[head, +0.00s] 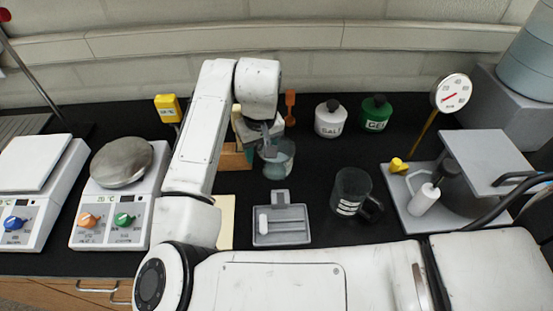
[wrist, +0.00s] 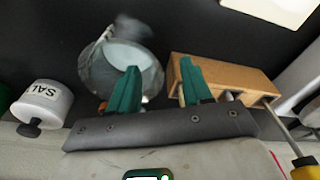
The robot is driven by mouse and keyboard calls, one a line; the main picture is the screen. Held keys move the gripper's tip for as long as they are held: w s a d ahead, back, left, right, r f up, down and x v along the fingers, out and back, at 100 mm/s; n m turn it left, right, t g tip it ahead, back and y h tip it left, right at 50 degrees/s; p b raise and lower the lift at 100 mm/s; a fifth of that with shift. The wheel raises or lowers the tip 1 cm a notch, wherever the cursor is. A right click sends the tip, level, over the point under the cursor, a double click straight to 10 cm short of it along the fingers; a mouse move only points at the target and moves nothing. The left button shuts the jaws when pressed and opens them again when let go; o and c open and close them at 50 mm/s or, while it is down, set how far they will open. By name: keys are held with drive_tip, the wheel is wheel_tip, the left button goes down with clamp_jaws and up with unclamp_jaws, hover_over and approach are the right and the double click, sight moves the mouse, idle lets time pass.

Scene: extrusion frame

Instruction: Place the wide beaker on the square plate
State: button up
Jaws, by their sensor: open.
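The wide beaker (head: 284,167) is clear glass and stands upright on the black bench, right below my gripper (head: 267,143) in the head view. My gripper hides part of its rim. In the wrist view the beaker (wrist: 115,60) is at upper left. My gripper (wrist: 159,66) shows two green fingers, open with nothing between them. The left finger overlaps the beaker's right side; I cannot tell whether it touches. The right finger is in front of a wooden block. The square plate (head: 36,160) is the white top of the hotplate at far left, and it is bare.
A round-topped hotplate (head: 122,163) stands between the square plate and my arm. A wooden block (head: 236,156) sits left of the beaker.

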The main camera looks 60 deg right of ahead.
sight(260, 157)
drive_tip(key=shift+w+d+f, duration=0.1)
drive_tip(key=shift+w+f, duration=0.05)
drive_tip(key=shift+f, duration=1.45)
clamp_jaws()
